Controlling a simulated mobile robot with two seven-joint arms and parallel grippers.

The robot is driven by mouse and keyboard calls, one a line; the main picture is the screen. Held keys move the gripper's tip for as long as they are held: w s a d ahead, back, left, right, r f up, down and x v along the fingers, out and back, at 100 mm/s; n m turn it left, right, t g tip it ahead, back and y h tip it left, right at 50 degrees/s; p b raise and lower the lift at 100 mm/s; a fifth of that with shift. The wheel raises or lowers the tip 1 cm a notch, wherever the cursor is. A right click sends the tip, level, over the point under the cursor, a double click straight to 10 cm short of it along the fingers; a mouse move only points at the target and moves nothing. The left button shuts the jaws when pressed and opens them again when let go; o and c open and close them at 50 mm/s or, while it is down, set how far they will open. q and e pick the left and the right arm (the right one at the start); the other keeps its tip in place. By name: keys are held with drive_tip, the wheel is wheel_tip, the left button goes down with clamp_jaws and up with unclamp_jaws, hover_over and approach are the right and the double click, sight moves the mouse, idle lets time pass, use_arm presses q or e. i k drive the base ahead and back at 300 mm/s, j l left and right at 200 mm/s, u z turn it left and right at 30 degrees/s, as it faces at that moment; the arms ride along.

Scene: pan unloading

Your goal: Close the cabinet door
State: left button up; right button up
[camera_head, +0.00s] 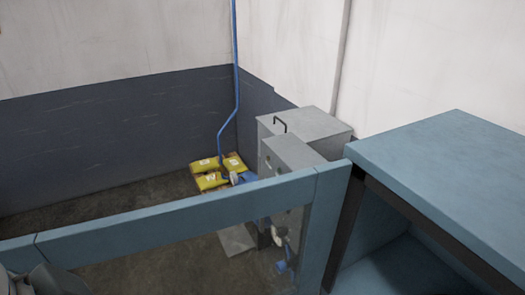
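The blue cabinet (455,160) stands at the right, with its front open and part of its inside showing. Its door (180,216) stands wide open, reaching from the cabinet's near left corner across to the left edge of the picture. The door has a blue frame around what looks like a clear pane. A grey part, probably of my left gripper or arm, shows at the bottom left corner, close to the door's free end. Its fingertips cannot be made out, nor whether it touches the door. My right gripper is not in view.
Behind the door, a grey metal box (310,122) with a black handle stands by the wall. Yellow bags (211,180) lie on the floor in the corner, beside a blue pipe (237,85). The floor at the back left is clear.

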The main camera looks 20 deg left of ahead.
sight(323, 188)
drive_tip(key=j+z, duration=0.2)
drive_tip(key=j, duration=0.25)
drive_tip(key=k+j+z, duration=0.2)
drive_tip(key=j, duration=0.25)
drive_tip(key=j+z, duration=0.25)
drive_tip(key=j, duration=0.2)
drive_tip(key=k+j+z, duration=0.2)
drive_tip(key=j, duration=0.25)
drive_tip(key=k+j+z, duration=0.2)
drive_tip(key=j, duration=0.2)
drive_tip(key=j+z, duration=0.2)
drive_tip(key=j, duration=0.2)
drive_tip(key=k+j+z, duration=0.35)
drive_tip(key=j, duration=0.2)
drive_tip(key=k+j+z, duration=0.2)
drive_tip(key=j, duration=0.2)
drive_tip(key=i, duration=0.05)
